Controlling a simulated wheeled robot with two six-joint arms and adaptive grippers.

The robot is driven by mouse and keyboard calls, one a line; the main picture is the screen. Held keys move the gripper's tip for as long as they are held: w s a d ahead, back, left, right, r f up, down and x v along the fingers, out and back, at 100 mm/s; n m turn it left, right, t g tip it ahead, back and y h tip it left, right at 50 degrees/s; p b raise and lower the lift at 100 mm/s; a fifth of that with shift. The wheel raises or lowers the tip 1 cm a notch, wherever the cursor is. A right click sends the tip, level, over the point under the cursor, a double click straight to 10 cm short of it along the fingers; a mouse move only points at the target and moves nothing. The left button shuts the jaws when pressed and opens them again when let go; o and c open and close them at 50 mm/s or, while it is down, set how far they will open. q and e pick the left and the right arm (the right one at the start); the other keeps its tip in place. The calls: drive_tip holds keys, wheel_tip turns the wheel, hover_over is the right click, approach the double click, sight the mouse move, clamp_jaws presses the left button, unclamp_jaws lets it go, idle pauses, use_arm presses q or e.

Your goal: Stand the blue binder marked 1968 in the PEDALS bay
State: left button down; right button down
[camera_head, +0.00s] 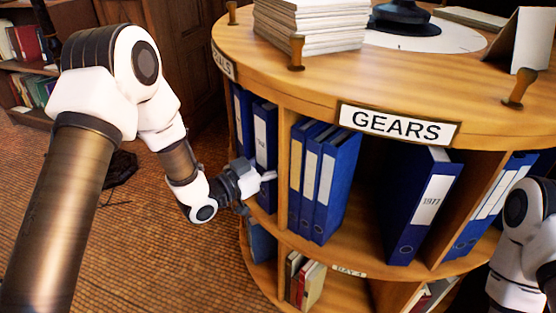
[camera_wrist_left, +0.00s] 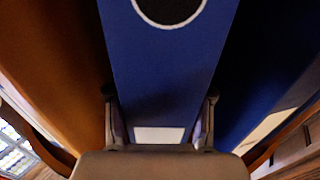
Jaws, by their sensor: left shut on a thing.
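A blue binder (camera_head: 264,118) with a white label stands upright in the left bay of the round wooden shelf; I cannot read its year. The bay's sign (camera_head: 223,61) is partly cut by the angle and shows only its ending, "ALS". My left gripper (camera_head: 262,179) is at the front of this binder, shut on its spine. In the left wrist view the binder's spine (camera_wrist_left: 160,75), with a dark round hole and a white label, lies between the two fingers (camera_wrist_left: 160,122). My right gripper is not in view; only part of that arm shows at the right edge.
Another blue binder (camera_head: 243,120) stands left of the held one. A wooden divider (camera_head: 283,165) separates this bay from the GEARS bay (camera_head: 398,124), which holds several blue binders, one marked 1977 (camera_head: 425,205). Papers (camera_head: 312,25) lie on top. Open floor (camera_head: 150,250) is at left.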

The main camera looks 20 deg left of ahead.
use_arm(q)
drive_tip(key=shift+c, duration=2.2)
unclamp_jaws()
drive_tip(key=shift+w+f, duration=0.1)
drive_tip(key=shift+f, duration=0.1)
drive_tip(key=shift+r, duration=0.1)
drive_tip(key=shift+s+a+r, duration=0.1)
drive_tip(key=shift+s+a, duration=0.15)
drive_tip(key=shift+s, duration=0.05)
drive_tip(key=p+v, duration=0.2)
drive_tip(key=v, duration=0.9)
drive_tip(key=s+d+f+n+g+y, duration=0.1)
drive_tip(key=s+f+n+g+y, duration=0.15)
drive_tip(key=f, duration=0.55)
drive_tip(key=s+d+f+n+g+y, duration=0.15)
drive_tip(key=s+f+g, duration=0.25)
drive_tip(key=f, duration=0.5)
drive_tip(key=s+a+f+n+g+y, duration=0.1)
drive_tip(key=s+f+g+y, duration=0.2)
drive_tip(key=s+f, duration=0.3)
drive_tip(key=s+a+f+n+g+y, duration=0.2)
drive_tip(key=s+f+g, duration=0.3)
drive_tip(key=s, duration=0.8)
drive_tip(key=shift+s+a+f+y, duration=0.15)
drive_tip(key=shift+f+y, duration=0.45)
drive_tip(key=shift+f, duration=0.05)
